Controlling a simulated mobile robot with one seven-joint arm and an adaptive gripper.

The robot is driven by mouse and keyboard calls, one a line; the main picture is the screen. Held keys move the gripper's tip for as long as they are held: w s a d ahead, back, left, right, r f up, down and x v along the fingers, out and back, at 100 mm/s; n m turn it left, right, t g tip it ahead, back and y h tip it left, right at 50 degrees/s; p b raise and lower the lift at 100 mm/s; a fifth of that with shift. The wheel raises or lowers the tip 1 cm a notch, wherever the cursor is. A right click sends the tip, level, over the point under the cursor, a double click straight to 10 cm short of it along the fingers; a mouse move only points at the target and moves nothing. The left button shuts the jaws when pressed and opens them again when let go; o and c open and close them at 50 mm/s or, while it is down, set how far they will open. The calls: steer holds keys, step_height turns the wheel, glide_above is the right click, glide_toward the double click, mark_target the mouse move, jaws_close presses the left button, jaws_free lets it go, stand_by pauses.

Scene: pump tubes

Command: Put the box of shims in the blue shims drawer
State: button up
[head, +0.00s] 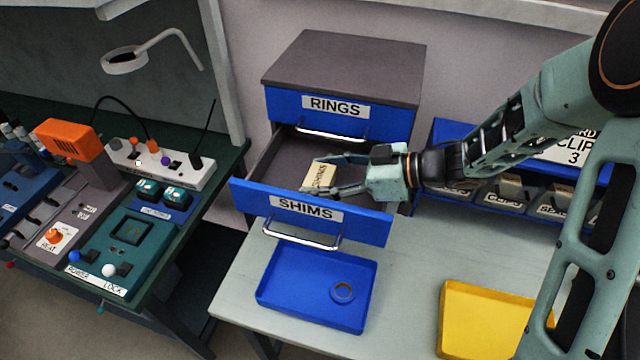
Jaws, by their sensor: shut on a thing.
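The blue shims drawer (362,223), labelled SHIMS, is pulled open below the shut RINGS drawer (390,122). The box of shims (319,174) is a small cream box with dark lettering. My gripper (322,176) reaches in from the right over the open drawer, shut on the box with one finger on its far side and one on its near side. The box is over the drawer's inside; I cannot tell whether it touches the drawer floor. Part of the drawer's right side is hidden by my gripper.
A blue tray (290,300) with a ring (342,292) stands on the table below the drawer. A yellow tray (470,345) is at the lower right. A blue rack of labelled bins stands behind my arm. A bench with devices (120,250) is at left.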

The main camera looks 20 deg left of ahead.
steer(key=shift+f, duration=0.4)
steer(key=o, duration=1.2)
steer(key=shift+d+r, duration=0.1)
steer(key=shift+r, duration=0.1)
steer(key=v, duration=1.1)
steer(key=shift+w+d+r, duration=0.1)
steer(key=shift+d+r, duration=0.05)
steer(key=shift+d, duration=0.2)
